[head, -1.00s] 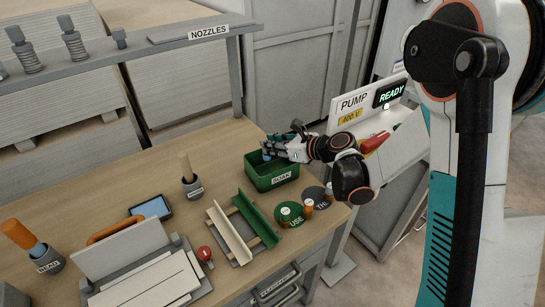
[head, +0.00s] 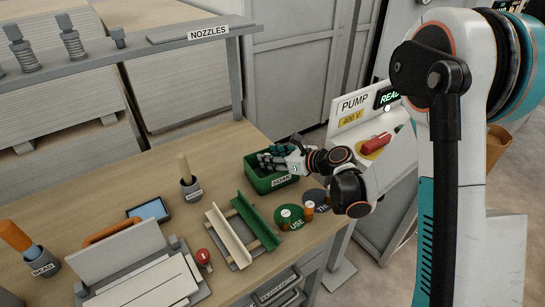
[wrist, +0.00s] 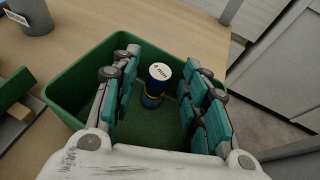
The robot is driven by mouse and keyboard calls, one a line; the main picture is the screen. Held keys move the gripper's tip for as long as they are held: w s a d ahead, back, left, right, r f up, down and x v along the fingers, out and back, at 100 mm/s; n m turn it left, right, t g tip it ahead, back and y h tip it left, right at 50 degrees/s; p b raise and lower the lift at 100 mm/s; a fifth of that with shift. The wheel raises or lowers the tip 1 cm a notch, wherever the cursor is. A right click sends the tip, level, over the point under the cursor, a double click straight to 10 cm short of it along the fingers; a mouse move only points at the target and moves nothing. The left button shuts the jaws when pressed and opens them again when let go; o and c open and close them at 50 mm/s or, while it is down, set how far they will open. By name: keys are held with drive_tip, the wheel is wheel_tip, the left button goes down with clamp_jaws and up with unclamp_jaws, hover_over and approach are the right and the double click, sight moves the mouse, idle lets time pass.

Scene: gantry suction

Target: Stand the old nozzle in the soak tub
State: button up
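The green soak tub (head: 272,186) stands at the back right of the bench. It also fills the middle of the wrist view (wrist: 78,80). The old nozzle (wrist: 156,90), dark blue with a white top marked "4 mm" and an orange-yellow band, stands upright on the tub floor in the wrist view. My gripper (wrist: 165,72) is open, its teal-padded fingers on either side of the nozzle with gaps showing. In the head view my gripper (head: 270,160) reaches into the tub from the right and hides the nozzle.
Green USE (head: 291,217) and dark TIE (head: 317,199) discs lie in front of the tub. A green-and-cream angled holder (head: 244,228) is to their left. The pump box (head: 365,135) stands behind right. A nozzle shelf (head: 170,43) runs along the back.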

drive_tip(key=shift+r, duration=0.1)
drive_tip(key=shift+s+d+r, duration=0.2)
drive_tip(key=shift+d, duration=0.05)
drive_tip(key=s+d+r+n+h+p, duration=0.1)
drive_tip(key=s+d+r+n+h, duration=0.2)
drive_tip(key=s+d+r+n, duration=0.2)
drive_tip(key=s+d+r+n+g+h+p, duration=0.1)
drive_tip(key=s+d+r+n+h, duration=0.3)
drive_tip(key=s+d+n, duration=0.3)
drive_tip(key=s+d+r+n+h+p, duration=0.1)
drive_tip(key=s+d+r+n+h, duration=0.2)
drive_tip(key=s+n, duration=1)
drive_tip(key=s+d+r, duration=0.3)
drive_tip(key=s, duration=0.3)
drive_tip(key=shift+s+r+n+h, duration=0.15)
drive_tip(key=shift+r+n+h, duration=0.15)
drive_tip(key=shift+r+n, duration=0.1)
drive_tip(key=shift+d, duration=0.1)
